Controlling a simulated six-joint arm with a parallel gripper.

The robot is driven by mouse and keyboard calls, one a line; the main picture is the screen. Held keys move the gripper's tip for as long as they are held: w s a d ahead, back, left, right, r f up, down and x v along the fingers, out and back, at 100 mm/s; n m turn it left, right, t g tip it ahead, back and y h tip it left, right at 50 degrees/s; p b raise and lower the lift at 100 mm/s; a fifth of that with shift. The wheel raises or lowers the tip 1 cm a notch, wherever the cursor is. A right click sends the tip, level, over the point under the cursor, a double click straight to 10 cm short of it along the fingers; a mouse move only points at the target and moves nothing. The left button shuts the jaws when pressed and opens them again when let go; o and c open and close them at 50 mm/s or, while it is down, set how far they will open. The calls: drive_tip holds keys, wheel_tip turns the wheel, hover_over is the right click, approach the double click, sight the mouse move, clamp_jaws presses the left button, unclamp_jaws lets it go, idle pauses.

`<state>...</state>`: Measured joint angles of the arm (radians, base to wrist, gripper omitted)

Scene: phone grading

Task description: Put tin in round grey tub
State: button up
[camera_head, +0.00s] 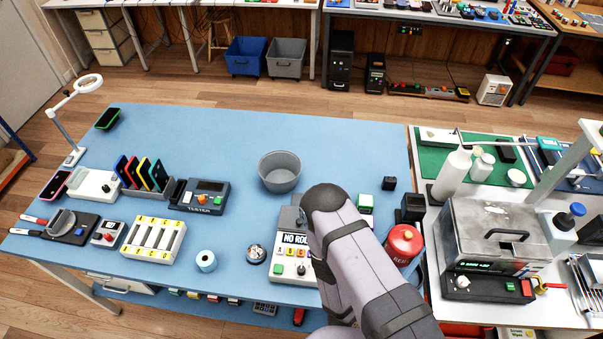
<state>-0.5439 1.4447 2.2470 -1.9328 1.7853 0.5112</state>
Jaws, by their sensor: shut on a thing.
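The round grey tub (280,174) stands open near the middle of the blue table, and its visible inside looks empty. My arm comes in from the bottom right and ends in a rounded dark joint just right of and in front of the tub. My gripper is hidden behind the arm, so its jaws and anything in them do not show. I cannot pick out the tin for certain. A small round silvery object (256,253) on the table's front part is too small to identify. A red can (403,245) stands right of my arm.
A white keypad machine (291,266) stands left of my arm, partly covered by it. A tester (205,196) and a phone rack (144,178) stand left of the tub. A metal box (497,232) stands on the right-hand bench. The table behind the tub is clear.

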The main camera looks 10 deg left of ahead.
drive_tip(key=w+a+r+n+t+y+b, duration=0.1)
drive_tip(key=w+a+r+n+y+b, duration=0.15)
drive_tip(key=w+a+r, duration=0.5)
drive_tip(key=w+a+r+n+t+y+b, duration=0.15)
drive_tip(key=w+a+y+b, duration=0.25)
drive_tip(key=w+a, duration=0.7)
drive_tip(key=w+a+r+n+t+y+b, duration=0.1)
drive_tip(key=w+a+r+n+y+b, duration=0.3)
drive_tip(key=a, duration=1)
drive_tip(key=w+a+f+y+p, duration=0.1)
drive_tip(key=a+f+p, duration=0.1)
drive_tip(key=f, duration=0.4)
drive_tip(key=a+f+p, duration=0.2)
drive_tip(key=a+f, duration=0.1)
drive_tip(key=f, duration=0.3)
drive_tip(key=shift+w+f+y+p, duration=0.25)
drive_tip(key=shift+w+y+p, duration=0.05)
drive_tip(key=shift+w+y, duration=0.1)
drive_tip(key=shift+f+b, duration=0.3)
drive_tip(key=shift+b, duration=0.1)
drive_tip(key=o, duration=1.2)
drive_tip(key=shift+c, duration=0.2)
